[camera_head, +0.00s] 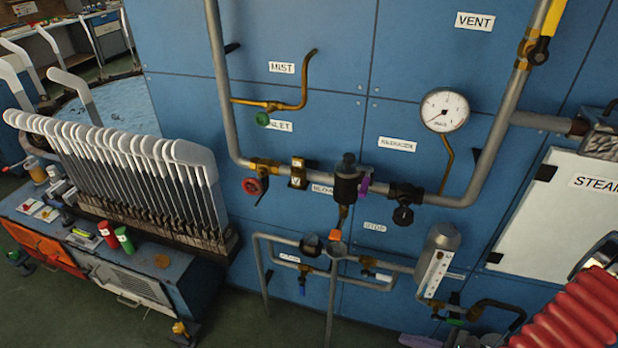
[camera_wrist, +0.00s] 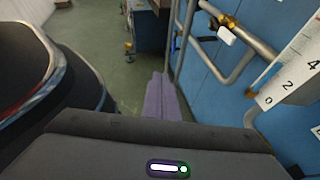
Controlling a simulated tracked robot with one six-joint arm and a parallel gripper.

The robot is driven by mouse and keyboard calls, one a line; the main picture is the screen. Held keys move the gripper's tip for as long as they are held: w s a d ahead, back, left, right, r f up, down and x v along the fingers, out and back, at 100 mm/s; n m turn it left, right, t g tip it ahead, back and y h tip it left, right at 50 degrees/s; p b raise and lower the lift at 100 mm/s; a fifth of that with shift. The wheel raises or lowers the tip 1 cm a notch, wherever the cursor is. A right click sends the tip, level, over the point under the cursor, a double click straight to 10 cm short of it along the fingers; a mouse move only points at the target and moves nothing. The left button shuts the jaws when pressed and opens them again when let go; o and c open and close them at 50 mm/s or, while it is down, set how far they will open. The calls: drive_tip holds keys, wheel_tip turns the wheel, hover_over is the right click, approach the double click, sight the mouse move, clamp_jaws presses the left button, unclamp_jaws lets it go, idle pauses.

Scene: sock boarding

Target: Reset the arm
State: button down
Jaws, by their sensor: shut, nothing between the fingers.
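My gripper (camera_wrist: 160,77) shows in the wrist view as purple fingers closed together, with nothing between them. They extend over the green floor beside the blue panel wall. A small purple part at the bottom edge of the head view appears to be the gripper tip (camera_head: 418,341), low in front of the piping. Most of the gripper is cut off there.
The blue panel wall (camera_head: 300,40) carries grey pipes, valves and a round gauge (camera_head: 444,110). A white measuring scale (camera_wrist: 293,75) is close on the right in the wrist view. A rack of grey sock boards (camera_head: 150,165) stands at left. Green floor (camera_head: 255,325) is clear.

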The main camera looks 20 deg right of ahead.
drive_tip(key=w+a+r+n+g+h, duration=0.1)
drive_tip(key=a+r+n+g+h, duration=0.3)
drive_tip(key=r+n, duration=0.75)
drive_tip(key=w+a+r+n+g+h, duration=0.15)
drive_tip(key=a+r+n+g, duration=0.6)
drive_tip(key=r, duration=0.75)
drive_tip(key=a+r+n+t+h, duration=0.1)
drive_tip(key=a+r+n+t, duration=0.2)
drive_tip(key=a+r+n, duration=0.2)
drive_tip(key=a+r+n+t+h, duration=0.2)
drive_tip(key=a+r+n+t, duration=0.2)
drive_tip(key=a+r, duration=0.3)
wheel_tip(320, 180, up, 5)
drive_tip(key=shift+a+n, duration=0.3)
drive_tip(key=shift+n, duration=0.2)
drive_tip(key=shift+s, duration=0.1)
